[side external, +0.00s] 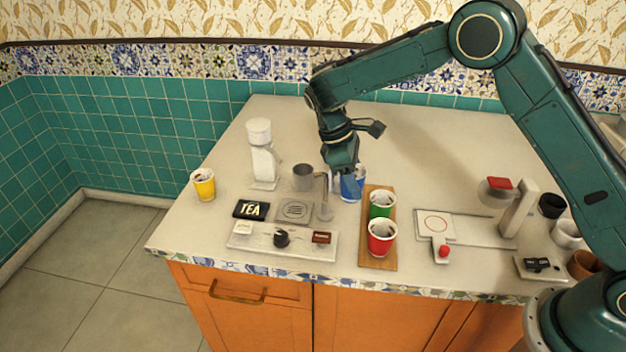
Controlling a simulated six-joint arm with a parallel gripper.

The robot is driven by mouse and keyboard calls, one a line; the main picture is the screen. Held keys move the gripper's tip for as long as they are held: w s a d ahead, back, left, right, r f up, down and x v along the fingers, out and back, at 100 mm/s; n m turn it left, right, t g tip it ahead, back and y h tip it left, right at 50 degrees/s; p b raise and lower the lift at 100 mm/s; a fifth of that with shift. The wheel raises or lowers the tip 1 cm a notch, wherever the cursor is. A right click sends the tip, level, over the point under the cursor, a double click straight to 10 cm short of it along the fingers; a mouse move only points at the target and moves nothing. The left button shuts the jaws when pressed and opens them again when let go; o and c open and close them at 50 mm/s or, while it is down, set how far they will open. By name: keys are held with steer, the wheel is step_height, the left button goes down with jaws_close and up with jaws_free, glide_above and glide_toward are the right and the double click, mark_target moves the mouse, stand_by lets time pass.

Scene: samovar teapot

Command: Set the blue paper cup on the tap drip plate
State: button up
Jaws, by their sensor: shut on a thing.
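The blue paper cup (355,187) stands upright near the far left corner of the wooden board. My gripper (344,168) points down over it and is shut on it, covering part of its rim and left side. Whether the cup's base touches anything is hard to tell. The tap drip plate (294,211) is a grey square with a round slotted mark, to the left of and nearer than the cup. It looks empty. A grey metal tap-like post (323,197) stands at its right edge, between plate and cup.
A metal pot (303,177) stands behind the plate. A TEA sign (251,209) and a control panel (282,241) lie left and in front. The wooden board (378,260) holds a green cup (382,204) and a red cup (382,238). A yellow cup (203,184) stands far left. The back counter is clear.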

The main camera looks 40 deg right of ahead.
steer(key=w+a+f+n+t, duration=0.1)
steer(key=a+n, duration=0.3)
steer(key=a, duration=0.3)
steer(key=w+a+f+n+t, duration=0.2)
steer(key=a+n, duration=0.3)
steer(key=a, duration=0.3)
steer(key=w+a+f+n+t+h, duration=0.1)
steer(key=w+a+n+t, duration=0.1)
steer(key=a+n, duration=0.3)
steer(key=shift+a+f, duration=0.15)
steer(key=shift+a, duration=0.65)
steer(key=shift+a+f, duration=0.1)
steer(key=shift+a, duration=1.3)
glide_above(297, 208)
steer(key=shift+f, duration=0.15)
steer(key=shift+f, duration=1.65)
steer(key=shift+f, duration=0.1)
